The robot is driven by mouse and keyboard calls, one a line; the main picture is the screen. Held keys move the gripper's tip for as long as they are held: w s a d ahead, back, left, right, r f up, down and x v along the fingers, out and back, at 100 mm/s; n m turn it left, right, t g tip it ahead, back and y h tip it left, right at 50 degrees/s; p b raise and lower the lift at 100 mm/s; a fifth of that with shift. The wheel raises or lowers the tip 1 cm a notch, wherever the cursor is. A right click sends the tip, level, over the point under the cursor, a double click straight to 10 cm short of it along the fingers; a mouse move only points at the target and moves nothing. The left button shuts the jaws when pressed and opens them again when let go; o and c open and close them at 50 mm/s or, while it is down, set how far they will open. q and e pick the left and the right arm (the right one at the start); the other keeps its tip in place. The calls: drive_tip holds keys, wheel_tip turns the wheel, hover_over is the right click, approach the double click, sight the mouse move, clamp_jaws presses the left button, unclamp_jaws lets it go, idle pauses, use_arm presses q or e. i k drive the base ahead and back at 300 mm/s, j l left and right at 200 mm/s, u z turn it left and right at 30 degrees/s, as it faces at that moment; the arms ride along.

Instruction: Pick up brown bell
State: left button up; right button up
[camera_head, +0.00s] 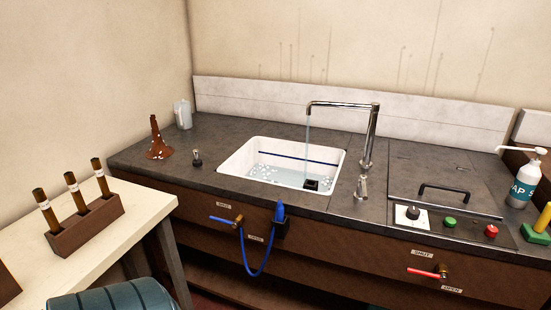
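The brown bell (158,142) stands on the left part of the dark counter, its narrow end up and its wide flared end down on the surface. It has a few pale spots near its base. Neither of my grippers shows in the head view, so I cannot see whether they are open or shut.
A white sink (226,160) holds water under a running faucet (372,135). A clear container (183,114) and a small metal piece (197,158) stand near the bell. A pale table (95,245) with a tube rack (85,226) is at front left. A blue hose (262,272) hangs in front.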

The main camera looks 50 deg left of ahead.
sight(158, 148)
drive_tip(key=u, duration=2.4)
